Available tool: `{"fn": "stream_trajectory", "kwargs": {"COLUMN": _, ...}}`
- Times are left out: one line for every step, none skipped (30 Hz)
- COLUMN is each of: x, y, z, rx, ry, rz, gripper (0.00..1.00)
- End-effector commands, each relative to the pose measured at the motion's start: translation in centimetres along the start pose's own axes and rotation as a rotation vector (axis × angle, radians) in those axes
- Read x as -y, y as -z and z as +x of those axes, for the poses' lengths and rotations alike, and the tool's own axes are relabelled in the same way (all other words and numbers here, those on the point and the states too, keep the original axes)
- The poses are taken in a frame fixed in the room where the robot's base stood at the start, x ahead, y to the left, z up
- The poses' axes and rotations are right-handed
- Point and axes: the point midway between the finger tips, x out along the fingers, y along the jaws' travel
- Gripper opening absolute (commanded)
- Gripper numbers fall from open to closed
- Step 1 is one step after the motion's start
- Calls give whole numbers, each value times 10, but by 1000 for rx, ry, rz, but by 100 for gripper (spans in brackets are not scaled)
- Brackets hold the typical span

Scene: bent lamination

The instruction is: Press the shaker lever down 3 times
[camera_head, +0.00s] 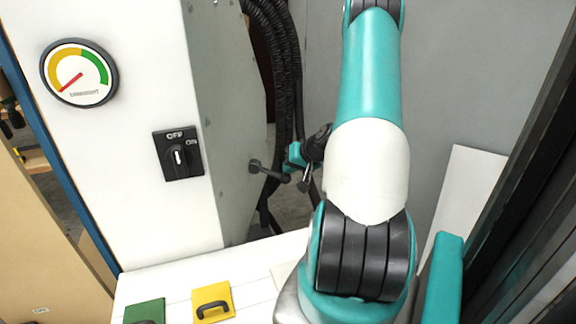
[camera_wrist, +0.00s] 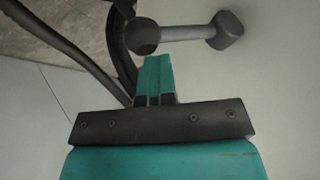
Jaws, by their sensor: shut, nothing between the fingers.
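The shaker lever (camera_head: 270,171) is a dark handle sticking out from the side of the white cabinet, left of my arm. In the wrist view the lever (camera_wrist: 185,33) is a grey rod with a dark round knob at its left end and a block at its right end. My gripper (camera_head: 294,155) is partly hidden behind my own wrist in the head view, close to the lever. In the wrist view my teal gripper fingers (camera_wrist: 155,72) are shut and empty, with their tips just below the knob in the picture. I cannot tell whether they touch it.
The white cabinet carries a gauge (camera_head: 79,73) and an OFF/ON switch (camera_head: 178,154). Black corrugated hoses (camera_head: 285,70) hang behind the lever. A green block (camera_head: 145,312) and a yellow block (camera_head: 212,302) with handles sit on the white surface at the front.

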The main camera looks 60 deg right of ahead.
Motion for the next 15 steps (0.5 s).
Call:
{"fn": "stream_trajectory", "kwargs": {"x": 0, "y": 0, "z": -1, "rx": 1, "ry": -2, "rz": 0, "gripper": 0}}
{"fn": "stream_trajectory", "kwargs": {"x": 0, "y": 0, "z": -1, "rx": 1, "ry": -2, "rz": 0, "gripper": 0}}
{"fn": "stream_trajectory", "kwargs": {"x": 1, "y": 1, "z": -2, "rx": 1, "ry": -1, "rz": 0, "gripper": 0}}
{"fn": "stream_trajectory", "kwargs": {"x": 2, "y": 2, "z": -4, "rx": 1, "ry": -1, "rz": 0, "gripper": 0}}
{"fn": "stream_trajectory", "kwargs": {"x": 3, "y": 3, "z": -5, "rx": 1, "ry": -1, "rz": 0, "gripper": 0}}
{"fn": "stream_trajectory", "kwargs": {"x": 4, "y": 4, "z": -6, "rx": 1, "ry": -1, "rz": 0, "gripper": 0}}
{"fn": "stream_trajectory", "kwargs": {"x": 5, "y": 5, "z": -8, "rx": 1, "ry": -1, "rz": 0, "gripper": 0}}
{"fn": "stream_trajectory", "kwargs": {"x": 6, "y": 6, "z": -9, "rx": 1, "ry": -1, "rz": 0, "gripper": 0}}
{"fn": "stream_trajectory", "kwargs": {"x": 8, "y": 8, "z": -11, "rx": 1, "ry": -1, "rz": 0, "gripper": 0}}
{"fn": "stream_trajectory", "kwargs": {"x": 9, "y": 9, "z": -12, "rx": 1, "ry": -1, "rz": 0, "gripper": 0}}
{"fn": "stream_trajectory", "kwargs": {"x": 10, "y": 10, "z": -13, "rx": 1, "ry": 0, "rz": 0, "gripper": 0}}
{"fn": "stream_trajectory", "kwargs": {"x": 11, "y": 11, "z": -15, "rx": 1, "ry": 0, "rz": -1, "gripper": 0}}
{"fn": "stream_trajectory", "kwargs": {"x": 12, "y": 12, "z": -16, "rx": 1, "ry": 0, "rz": -1, "gripper": 0}}
{"fn": "stream_trajectory", "kwargs": {"x": 13, "y": 13, "z": -18, "rx": 0, "ry": 0, "rz": -1, "gripper": 0}}
{"fn": "stream_trajectory", "kwargs": {"x": 14, "y": 14, "z": -19, "rx": 0, "ry": 0, "rz": -1, "gripper": 0}}
